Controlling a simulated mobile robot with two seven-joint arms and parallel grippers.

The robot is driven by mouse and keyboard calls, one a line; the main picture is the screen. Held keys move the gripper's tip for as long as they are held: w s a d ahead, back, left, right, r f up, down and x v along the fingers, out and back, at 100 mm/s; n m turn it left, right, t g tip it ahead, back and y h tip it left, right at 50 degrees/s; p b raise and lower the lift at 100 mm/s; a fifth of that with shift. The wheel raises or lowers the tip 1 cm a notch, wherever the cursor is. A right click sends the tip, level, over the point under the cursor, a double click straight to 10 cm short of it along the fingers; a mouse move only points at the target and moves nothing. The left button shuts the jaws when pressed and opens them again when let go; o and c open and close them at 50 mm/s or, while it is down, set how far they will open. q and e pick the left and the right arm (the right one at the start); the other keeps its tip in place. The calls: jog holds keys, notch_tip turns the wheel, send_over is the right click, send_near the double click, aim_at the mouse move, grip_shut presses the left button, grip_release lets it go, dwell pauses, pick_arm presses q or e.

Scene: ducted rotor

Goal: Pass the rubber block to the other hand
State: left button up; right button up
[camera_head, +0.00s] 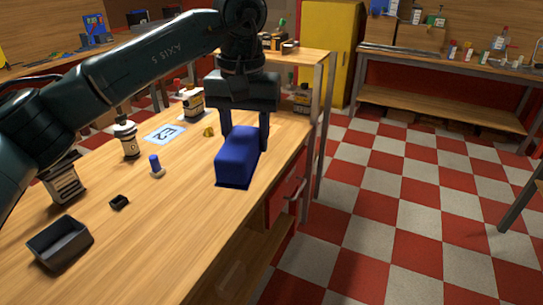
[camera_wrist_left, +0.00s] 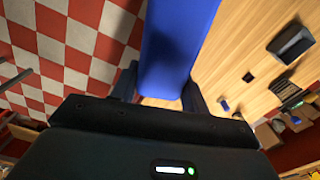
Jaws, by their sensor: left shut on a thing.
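The blue rubber block (camera_head: 237,158) is a long, box-shaped piece near the right edge of the wooden workbench. My left gripper (camera_head: 245,138) reaches down from above and is shut on it, one finger on each side. In the left wrist view the block (camera_wrist_left: 178,45) lies between the two fingers (camera_wrist_left: 160,92) and extends away past the top of the picture. Whether its underside touches the bench cannot be told. My right gripper is in neither view.
The workbench (camera_head: 150,225) carries a dark open bin (camera_head: 60,245), a small black box (camera_head: 119,202), a blue-topped item (camera_head: 156,166), a white bottle (camera_head: 127,140) and a marked card (camera_head: 165,134). A red drawer (camera_head: 287,187) is below its edge. The checkered floor (camera_head: 400,215) to the right is clear.

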pick_arm(q)
jog(key=shift+a+r, duration=0.35)
jog(key=shift+r, duration=0.05)
jog(key=w+d+f+m, duration=0.3)
jog(key=d+f, duration=0.4)
jog(key=w+d+f+m, duration=0.3)
jog(key=w+d+f, duration=0.1)
jog(key=d+f, duration=0.25)
jog(key=s+a+r, duration=0.2)
jog(key=s+a, duration=0.4)
jog(key=s, duration=0.3)
jog(key=s+a+r, duration=0.2)
jog(key=s+a, duration=0.4)
jog(key=s, duration=0.2)
jog(key=w+d+f+m, duration=0.3)
jog(key=d+f+m, duration=0.1)
jog(key=s+a+r+n, duration=0.5)
jog(key=a+r+n, duration=0.3)
jog(key=r, duration=0.1)
jog(key=w+d+n, duration=0.4)
jog(key=w+d, duration=0.3)
jog(key=d, duration=0.3)
jog(key=shift+w+d, duration=0.15)
jog(key=shift+d, duration=0.05)
